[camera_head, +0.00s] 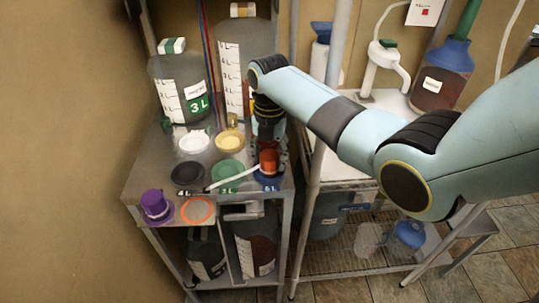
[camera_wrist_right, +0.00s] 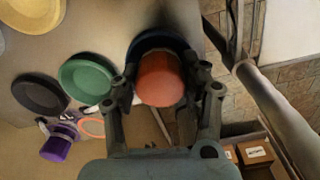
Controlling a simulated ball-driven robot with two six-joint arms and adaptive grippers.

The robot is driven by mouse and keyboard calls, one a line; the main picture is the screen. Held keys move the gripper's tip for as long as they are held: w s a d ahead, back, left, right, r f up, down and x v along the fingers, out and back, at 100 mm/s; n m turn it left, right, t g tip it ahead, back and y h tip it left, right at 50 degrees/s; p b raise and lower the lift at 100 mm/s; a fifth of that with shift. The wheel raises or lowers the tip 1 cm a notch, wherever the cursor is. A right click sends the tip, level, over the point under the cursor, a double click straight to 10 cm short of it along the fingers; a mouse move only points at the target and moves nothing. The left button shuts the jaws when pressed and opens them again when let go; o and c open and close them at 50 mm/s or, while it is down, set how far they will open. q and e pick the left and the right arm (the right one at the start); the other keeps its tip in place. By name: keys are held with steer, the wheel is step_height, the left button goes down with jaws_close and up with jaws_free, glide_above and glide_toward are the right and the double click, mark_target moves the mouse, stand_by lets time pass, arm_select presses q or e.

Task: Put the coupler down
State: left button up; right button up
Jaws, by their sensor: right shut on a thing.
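The orange-red coupler (camera_head: 269,158) is a short round piece at the right front of the small shelf top. In the right wrist view the coupler (camera_wrist_right: 159,78) sits between the two fingers of my right gripper (camera_wrist_right: 161,92), which is shut on it. In the head view my right gripper (camera_head: 272,146) reaches down from above and is partly hidden by its own arm. A dark blue round pad (camera_head: 268,183) lies directly below the coupler; it also shows behind it in the wrist view (camera_wrist_right: 152,40). Whether the coupler touches the pad I cannot tell. My left gripper is not in view.
Near the coupler are a green disc (camera_head: 227,170), a black disc (camera_head: 187,173), white (camera_head: 194,142) and yellow discs (camera_head: 230,140). A purple piece (camera_head: 155,205) and an orange ring (camera_head: 197,210) lie at the front left. Large bottles (camera_head: 182,85) stand behind. A rack post (camera_head: 318,170) rises close on the right.

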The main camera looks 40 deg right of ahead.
mark_target(269, 154)
steer(key=o, duration=1.3)
steer(key=shift+f, duration=0.1)
steer(key=shift+c, duration=0.2)
step_height(269, 154, up, 12)
